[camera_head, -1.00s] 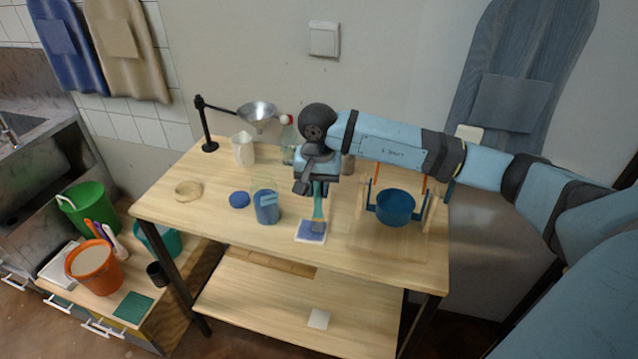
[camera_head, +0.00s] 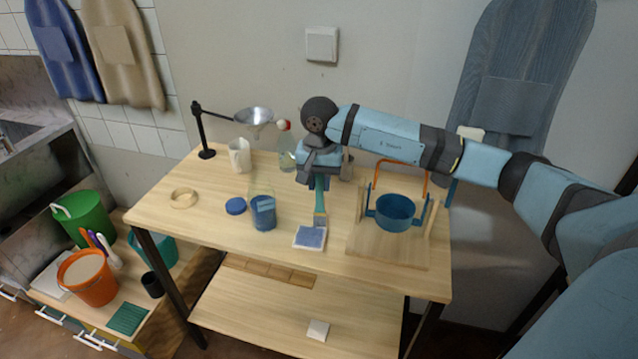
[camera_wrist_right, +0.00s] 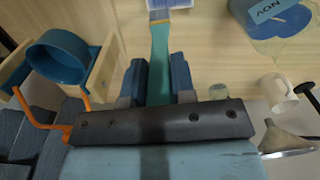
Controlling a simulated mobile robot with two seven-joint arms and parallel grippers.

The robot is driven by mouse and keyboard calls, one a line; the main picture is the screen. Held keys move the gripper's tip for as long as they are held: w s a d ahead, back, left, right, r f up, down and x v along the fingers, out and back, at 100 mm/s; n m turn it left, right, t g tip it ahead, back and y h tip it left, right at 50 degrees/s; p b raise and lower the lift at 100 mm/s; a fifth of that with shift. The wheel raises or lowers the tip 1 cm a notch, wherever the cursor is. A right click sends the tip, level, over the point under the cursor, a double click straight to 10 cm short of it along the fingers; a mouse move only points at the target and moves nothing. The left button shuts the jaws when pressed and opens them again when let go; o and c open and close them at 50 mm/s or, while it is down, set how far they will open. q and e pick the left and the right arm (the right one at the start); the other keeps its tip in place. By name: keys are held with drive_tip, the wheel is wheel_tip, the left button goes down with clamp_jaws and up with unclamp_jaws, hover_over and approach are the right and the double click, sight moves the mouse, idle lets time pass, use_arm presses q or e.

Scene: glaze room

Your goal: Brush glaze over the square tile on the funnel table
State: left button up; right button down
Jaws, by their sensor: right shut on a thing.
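The square tile (camera_head: 310,238) lies on the table (camera_head: 190,215), blue on top with a pale rim. My right gripper (camera_head: 320,180) is shut on the teal handle of a brush (camera_head: 320,200) and holds it bristles down. The bristles are by the tile's far edge; I cannot tell whether they touch it. In the right wrist view the brush (camera_wrist_right: 160,55) stands between both fingers, and only a sliver of the tile (camera_wrist_right: 172,4) shows. A blue glaze jar (camera_head: 263,218) stands left of the tile. My left gripper is not in view.
A blue lid (camera_head: 236,206) and a ring (camera_head: 183,198) lie left of the jar. A funnel (camera_head: 253,116) on a stand, a white jug (camera_head: 239,157) and a bottle (camera_head: 286,155) are behind. A blue pot (camera_head: 395,213) in a wooden frame stands close on the right.

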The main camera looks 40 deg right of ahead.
drive_tip(key=shift+r, duration=0.1)
drive_tip(key=shift+r+p, duration=1.4)
drive_tip(key=shift+r, duration=1.6)
drive_tip(key=shift+r+p, duration=0.7)
drive_tip(key=shift+r, duration=0.7)
